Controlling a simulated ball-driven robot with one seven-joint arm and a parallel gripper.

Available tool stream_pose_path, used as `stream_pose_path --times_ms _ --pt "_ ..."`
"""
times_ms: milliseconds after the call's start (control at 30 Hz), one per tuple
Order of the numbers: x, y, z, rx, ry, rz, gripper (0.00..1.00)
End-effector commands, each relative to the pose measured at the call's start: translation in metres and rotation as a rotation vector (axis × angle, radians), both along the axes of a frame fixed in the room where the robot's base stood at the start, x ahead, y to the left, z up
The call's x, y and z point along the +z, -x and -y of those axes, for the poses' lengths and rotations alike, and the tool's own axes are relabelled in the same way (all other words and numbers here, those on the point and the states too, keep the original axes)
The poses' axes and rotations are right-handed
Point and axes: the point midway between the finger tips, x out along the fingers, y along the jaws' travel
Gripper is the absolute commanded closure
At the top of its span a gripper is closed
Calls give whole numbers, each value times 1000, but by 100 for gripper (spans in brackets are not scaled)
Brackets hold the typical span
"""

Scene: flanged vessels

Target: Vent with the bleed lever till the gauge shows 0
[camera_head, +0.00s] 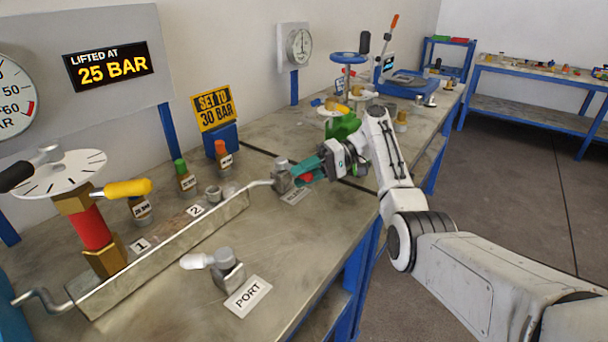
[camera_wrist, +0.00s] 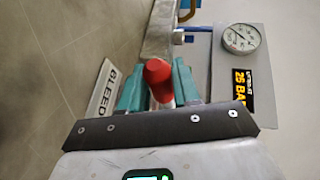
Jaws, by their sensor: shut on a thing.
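My gripper (camera_head: 308,171) is at the bleed valve (camera_head: 281,178) near the middle of the bench. In the wrist view its teal fingers (camera_wrist: 160,88) are shut around the red-ended bleed lever (camera_wrist: 158,72). The BLEED label (camera_wrist: 103,90) lies beside it. The large pressure gauge (camera_head: 10,100) is cut off at the left of the head view, and its needle is not visible there. The gauge also shows in the wrist view (camera_wrist: 241,38), but too small to read surely. A display (camera_head: 108,67) beside it reads LIFTED AT 25 BAR.
A test stand with a red and brass valve (camera_head: 92,228) stands at the left front. A PORT fitting (camera_head: 228,268) is at the front, and a yellow SET TO 30 BAR sign (camera_head: 213,107) stands behind. Small bottles (camera_head: 185,178) and a green object (camera_head: 343,127) are near my arm.

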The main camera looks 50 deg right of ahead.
Motion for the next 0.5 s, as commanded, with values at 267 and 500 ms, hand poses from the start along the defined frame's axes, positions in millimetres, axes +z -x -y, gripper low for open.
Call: stream_pose_path --times_ms 267,500 --pt "0 0 0 -4 0 0 52" --pt "0 0 0 -3 0 0 48"
